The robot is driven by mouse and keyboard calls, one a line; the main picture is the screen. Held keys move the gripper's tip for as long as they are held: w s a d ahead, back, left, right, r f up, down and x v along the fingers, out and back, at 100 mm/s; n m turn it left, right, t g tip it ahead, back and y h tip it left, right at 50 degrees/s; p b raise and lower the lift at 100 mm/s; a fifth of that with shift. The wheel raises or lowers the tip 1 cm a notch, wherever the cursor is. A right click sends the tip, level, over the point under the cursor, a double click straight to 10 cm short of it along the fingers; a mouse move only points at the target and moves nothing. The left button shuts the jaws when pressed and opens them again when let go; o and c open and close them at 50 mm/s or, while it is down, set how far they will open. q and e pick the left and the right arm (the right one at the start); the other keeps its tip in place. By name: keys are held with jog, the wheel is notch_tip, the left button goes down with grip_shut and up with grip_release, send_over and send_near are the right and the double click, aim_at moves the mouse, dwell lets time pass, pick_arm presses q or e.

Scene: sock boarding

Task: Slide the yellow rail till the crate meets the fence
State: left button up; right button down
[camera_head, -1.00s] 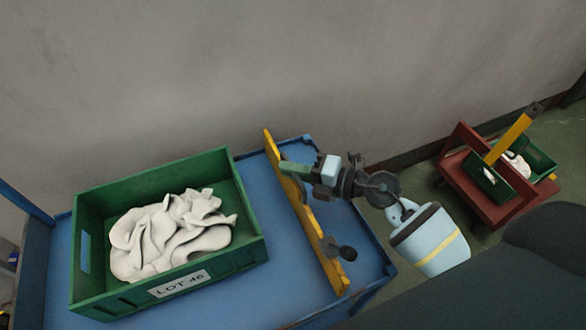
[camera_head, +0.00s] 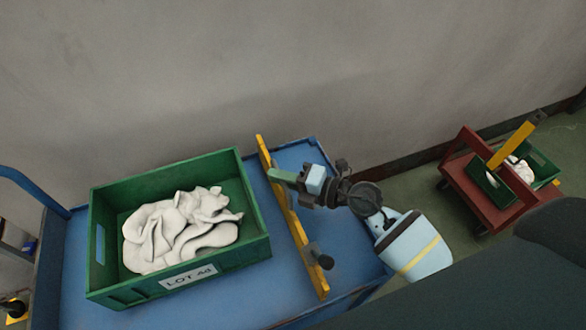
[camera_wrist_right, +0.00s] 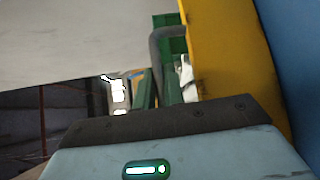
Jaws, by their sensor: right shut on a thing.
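The yellow rail (camera_head: 290,222) lies across the blue cart top (camera_head: 345,262) to the right of the green crate (camera_head: 178,285). A narrow strip of blue shows between rail and crate. The crate holds crumpled white cloth (camera_head: 180,228) and bears a lot label. My right gripper (camera_head: 285,177) is shut on the rail's upper part; its grip is partly hidden. The rail (camera_wrist_right: 235,60) also fills the right of the right wrist view. No separate fence is clear; the cart has a raised blue side (camera_head: 48,255) on the left. My left gripper is not in view.
A dark knob (camera_head: 320,257) stands at the rail's near end. A grey wall (camera_head: 300,70) rises behind the cart. A red trolley (camera_head: 480,190) with a green crate and yellow bar stands at the right. A blue handle (camera_head: 35,185) rises at the cart's left.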

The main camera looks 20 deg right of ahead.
jog(key=c, duration=1.5)
grip_release()
jog(key=v, duration=0.7)
jog(key=shift+s+d, duration=0.25)
jog(key=shift+s, duration=0.05)
